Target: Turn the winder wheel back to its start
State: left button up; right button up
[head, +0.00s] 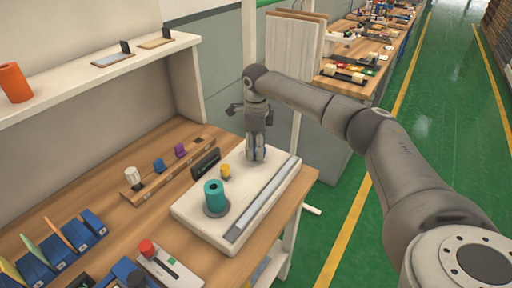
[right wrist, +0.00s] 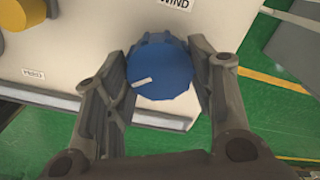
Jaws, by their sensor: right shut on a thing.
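The winder wheel is a blue ribbed knob (right wrist: 163,68) with a white pointer mark, on a white machine (head: 186,208) near a label reading "WIND". In the right wrist view the pointer mark lies toward the lower left of the knob. My right gripper (right wrist: 165,85) has one finger on each side of the knob and is shut on it. In the head view my right gripper (head: 256,155) points down at the far end of the white machine and hides most of the knob. My left gripper is in neither view.
A teal spool (head: 215,194) and a small yellow knob (head: 225,171) stand on the machine. A dark display (head: 206,163) stands behind it. A wooden rack (head: 160,168) and blue bins (head: 60,245) are to the left. A shelf (head: 90,73) is above.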

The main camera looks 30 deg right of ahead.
jog(key=n, duration=0.4)
jog(key=shift+w+r+n+b, duration=0.1)
jog(key=shift+n+b, duration=0.2)
jog(key=shift+b, duration=0.05)
jog(key=n, duration=0.4)
jog(key=shift+n, duration=0.4)
jog(key=o, duration=1)
notch_tip(320, 180, up, 12)
